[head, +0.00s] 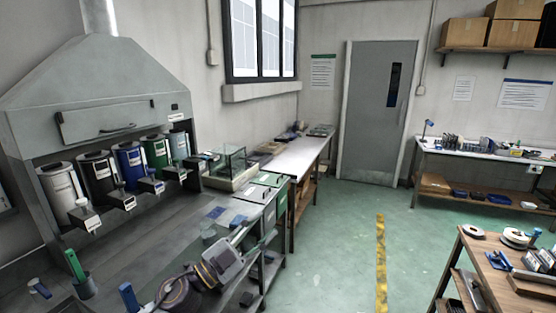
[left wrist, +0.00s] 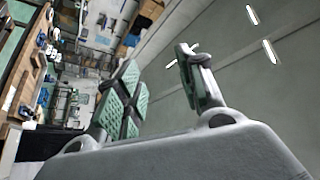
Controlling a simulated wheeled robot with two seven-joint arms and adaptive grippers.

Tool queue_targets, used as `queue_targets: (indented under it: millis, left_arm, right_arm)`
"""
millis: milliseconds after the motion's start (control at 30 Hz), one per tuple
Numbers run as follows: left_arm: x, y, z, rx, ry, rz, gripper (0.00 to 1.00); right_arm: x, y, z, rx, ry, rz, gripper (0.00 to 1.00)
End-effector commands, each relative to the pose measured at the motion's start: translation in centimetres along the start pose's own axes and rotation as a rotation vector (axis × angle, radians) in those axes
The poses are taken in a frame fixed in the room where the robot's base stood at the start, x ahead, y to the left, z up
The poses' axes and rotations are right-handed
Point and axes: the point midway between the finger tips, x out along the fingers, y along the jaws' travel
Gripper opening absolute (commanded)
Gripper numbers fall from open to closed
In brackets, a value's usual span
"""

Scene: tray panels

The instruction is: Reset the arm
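My left arm (head: 180,291) comes in at the bottom of the head view, in front of the grey bench. My left gripper (head: 243,236) points up and to the right, beside the bench's right end. In the left wrist view my left gripper (left wrist: 160,68) has its two green-padded fingers apart, with nothing between them. Whether it touches the bench cannot be told. My right arm and gripper are not in view.
A grey hood (head: 90,85) stands over several coloured canisters at the left. A white table (head: 297,155) runs along the wall towards a grey door (head: 372,112). A wooden table (head: 490,262) stands at the lower right. Green floor (head: 335,240) between is clear.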

Motion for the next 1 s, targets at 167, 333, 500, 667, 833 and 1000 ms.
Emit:
queue_targets:
  millis: [167,333,500,667,833,1000]
  left_arm:
    - [-1.3,-2.1,1.4,-0.063,-0.095,-0.166,0.39]
    - [-3.3,-3.6,3.5,-0.124,-0.214,-0.302,0.39]
    - [-6.0,-4.3,6.0,-0.189,-0.356,-0.414,0.39]
    - [-9.0,-4.2,8.5,-0.254,-0.507,-0.495,0.39]
    - [-12.7,-3.0,11.1,-0.326,-0.682,-0.551,0.39]
    - [-16.7,-0.9,13.2,-0.403,-0.866,-0.576,0.39]
  right_arm:
    - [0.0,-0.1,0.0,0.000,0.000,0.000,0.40]
    - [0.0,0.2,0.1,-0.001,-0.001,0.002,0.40]
    - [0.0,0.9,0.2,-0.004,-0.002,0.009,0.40]
    - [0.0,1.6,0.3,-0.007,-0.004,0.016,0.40]
    - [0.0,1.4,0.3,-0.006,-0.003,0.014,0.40]
    - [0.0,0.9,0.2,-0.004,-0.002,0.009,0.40]
